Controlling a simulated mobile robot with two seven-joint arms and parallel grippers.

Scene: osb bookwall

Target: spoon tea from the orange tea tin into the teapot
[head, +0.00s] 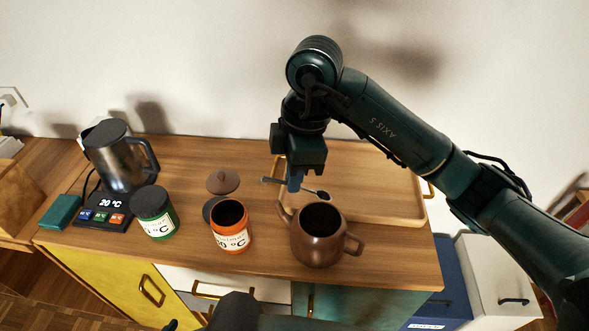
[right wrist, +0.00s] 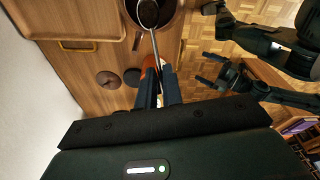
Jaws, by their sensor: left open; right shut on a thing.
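The orange tea tin (head: 231,238) stands open on the cabinet top, left of the brown teapot (head: 318,249), which is also open. My right gripper (head: 295,183) is shut on the spoon (head: 270,181) above the tray's front left part. The spoon's bowl (head: 322,195) is near the teapot's far rim; in the right wrist view the spoon bowl (right wrist: 148,13) overlaps the teapot's dark opening. I cannot tell whether it carries tea. The orange tin (right wrist: 148,66) is mostly hidden behind my right fingers there. My left gripper (right wrist: 207,72) is open and empty, away from the cabinet top.
A wooden tray (head: 395,213) lies behind the teapot. The teapot lid (head: 222,182) and a dark lid (head: 209,211) lie behind the orange tin. A green tin (head: 155,214) and a kettle (head: 112,165) on its base (head: 103,214) stand left. The front edge is close.

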